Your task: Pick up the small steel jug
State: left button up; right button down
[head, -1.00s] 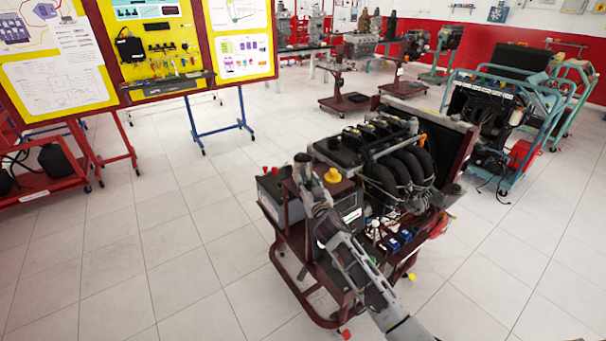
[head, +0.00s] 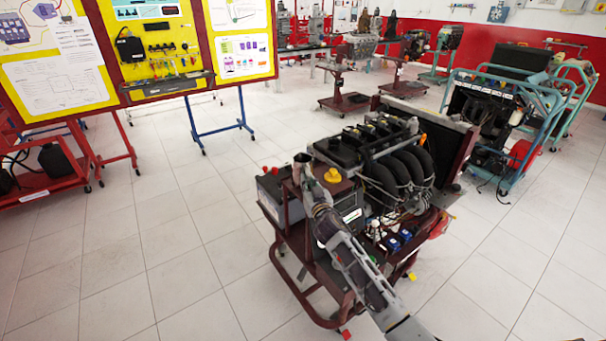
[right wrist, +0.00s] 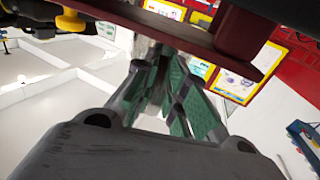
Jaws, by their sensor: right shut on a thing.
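The small steel jug (head: 302,158) shows as a small grey metal vessel at the tip of my right gripper (head: 307,180) in the head view. It is beside the yellow cap on the engine trainer, above the battery's edge. My right gripper is shut on it, and the fingers hide its lower part. In the right wrist view the fingers (right wrist: 165,85) with green pads reach forward under a dark red beam; the jug is hard to make out between them. I cannot tell whether the jug touches the trainer. My left gripper is not in view.
The engine trainer (head: 375,165) on its dark red wheeled frame stands close around my right arm. A yellow cap (head: 333,175) and a grey battery (head: 268,190) are near the gripper. A dark red beam (right wrist: 225,45) crosses close above the fingers. Open tiled floor lies left.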

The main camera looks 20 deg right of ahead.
aim_at(308, 174)
jog(key=shift+r, duration=0.55)
jog(key=shift+r+p, duration=0.4)
jog(key=shift+r, duration=1.1)
notch_tip(308, 174, up, 2)
jog(key=shift+r+p, duration=0.3)
jog(key=shift+r, duration=1.6)
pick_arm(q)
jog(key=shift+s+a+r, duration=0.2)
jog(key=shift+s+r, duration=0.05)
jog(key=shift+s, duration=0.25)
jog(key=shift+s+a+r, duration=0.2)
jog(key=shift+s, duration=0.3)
pick_arm(e)
jog(key=shift+r, duration=0.15)
